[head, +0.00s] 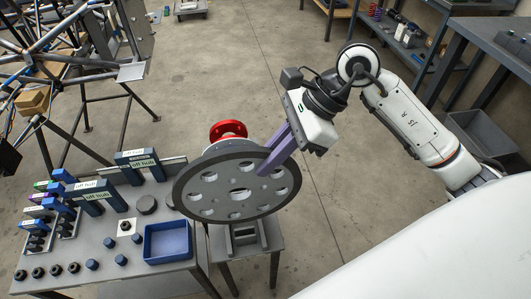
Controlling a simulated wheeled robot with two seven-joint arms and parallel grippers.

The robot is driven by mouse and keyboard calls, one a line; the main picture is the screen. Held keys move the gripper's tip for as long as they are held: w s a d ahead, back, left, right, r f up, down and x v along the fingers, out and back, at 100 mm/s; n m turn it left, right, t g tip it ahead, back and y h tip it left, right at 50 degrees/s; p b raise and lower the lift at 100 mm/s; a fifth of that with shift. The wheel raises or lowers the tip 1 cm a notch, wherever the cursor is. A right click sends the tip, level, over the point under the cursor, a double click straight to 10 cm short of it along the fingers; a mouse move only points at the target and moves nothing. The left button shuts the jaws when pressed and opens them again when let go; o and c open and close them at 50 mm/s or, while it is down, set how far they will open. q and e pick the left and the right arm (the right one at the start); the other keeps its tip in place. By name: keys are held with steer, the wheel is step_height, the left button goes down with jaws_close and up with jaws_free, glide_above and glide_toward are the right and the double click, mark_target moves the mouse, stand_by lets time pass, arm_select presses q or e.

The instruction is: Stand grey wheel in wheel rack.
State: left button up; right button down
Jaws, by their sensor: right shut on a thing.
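The grey wheel (222,190) is a large disc with a dark rim and several round holes. It is held in the air, tilted, its face toward the camera. My right gripper (268,166), with purple fingers, is shut on the wheel's upper right rim. A grey stand (246,237), apparently the wheel rack, is on a small table below the wheel. The wheel hides much of it, and I cannot tell whether they touch. My left gripper is not in view.
A red round part (228,129) shows behind the wheel's top edge. The grey bench (125,268) at left holds a blue tray (168,258), labelled blue-grey blocks (137,166) and several small dark pieces. A tube frame (75,75) stands upper left. The floor (255,75) behind is clear.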

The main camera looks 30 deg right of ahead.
steer(key=shift+f, duration=0.4)
steer(key=shift+f+b, duration=0.95)
steer(key=shift+f, duration=0.5)
steer(key=shift+a+b, duration=0.1)
steer(key=shift+b, duration=0.75)
